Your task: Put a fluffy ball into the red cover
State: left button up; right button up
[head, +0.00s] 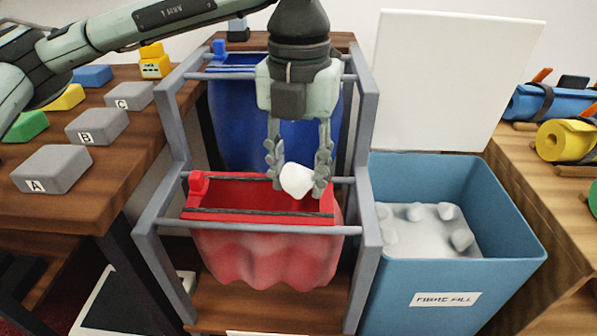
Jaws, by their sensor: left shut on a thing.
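My left gripper (298,172) points down and is shut on a white fluffy ball (297,180). It holds the ball at the back part of the red cover's opening, as seen in the head view. The red cover (265,255) hangs open in the front of a grey frame, with a red tab (198,184) at its left corner. I cannot tell whether the ball is above the rim or just inside it. More white fluffy balls (416,212) lie in the blue bin at the right. My right gripper is not in view.
A blue cover (232,130) hangs behind the red one in the grey frame (368,200). The blue bin (510,235), with a raised white lid (450,80), stands right. Grey blocks (52,170) sit on the left counter. Rolled fabrics (565,140) lie far right.

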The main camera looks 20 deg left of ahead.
pick_arm(q)
jog(key=o, duration=0.8)
jog(key=o, duration=0.6)
jog(key=shift+c, duration=0.2)
jog(key=shift+r+p, duration=1.75)
jog(key=shift+r, duration=1.3)
